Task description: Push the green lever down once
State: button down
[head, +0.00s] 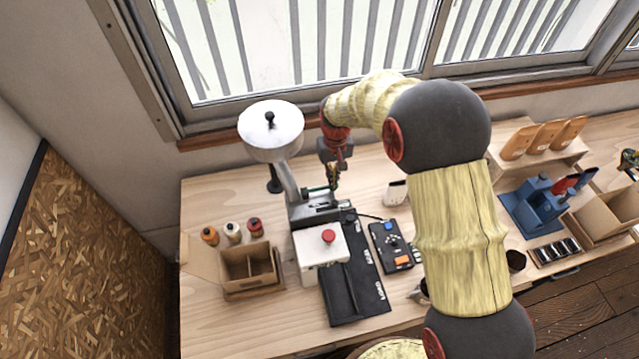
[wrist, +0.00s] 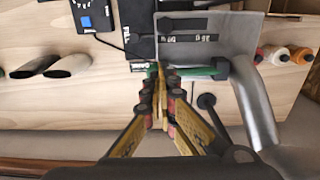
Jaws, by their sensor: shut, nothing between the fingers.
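The green lever (wrist: 195,72) sticks out sideways from the grey machine body (wrist: 240,35) in the wrist view. In the head view the lever (head: 318,189) is a small green bar partly hidden by my gripper. My gripper (wrist: 160,68) is shut and empty, with its fingertips at the free end of the lever, overlapping it in the picture. I cannot tell whether they touch it. In the head view my gripper (head: 333,186) points down beside the machine's metal tube.
A white hopper (head: 270,130) tops the machine. A white box with a red button (head: 328,236) stands in front. A control panel (head: 391,245) lies to the right. The window wall is close behind.

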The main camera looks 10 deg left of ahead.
jog(key=shift+r, duration=0.1)
jog(key=shift+r+p, duration=1.35)
jog(key=shift+r, duration=1.6)
jog(key=s+d+r+m+b, duration=0.25)
jog(key=s+d+b, duration=0.75)
jog(key=s+d, duration=0.7)
jog(key=s+d+f+m+t+b, duration=0.2)
jog(key=s+d+f+t+b, duration=0.2)
jog(key=s+d+b, duration=0.7)
jog(key=shift+s+m+t+b, duration=0.35)
jog(key=shift+s+t+b, duration=0.35)
jog(key=shift+b, duration=2.05)
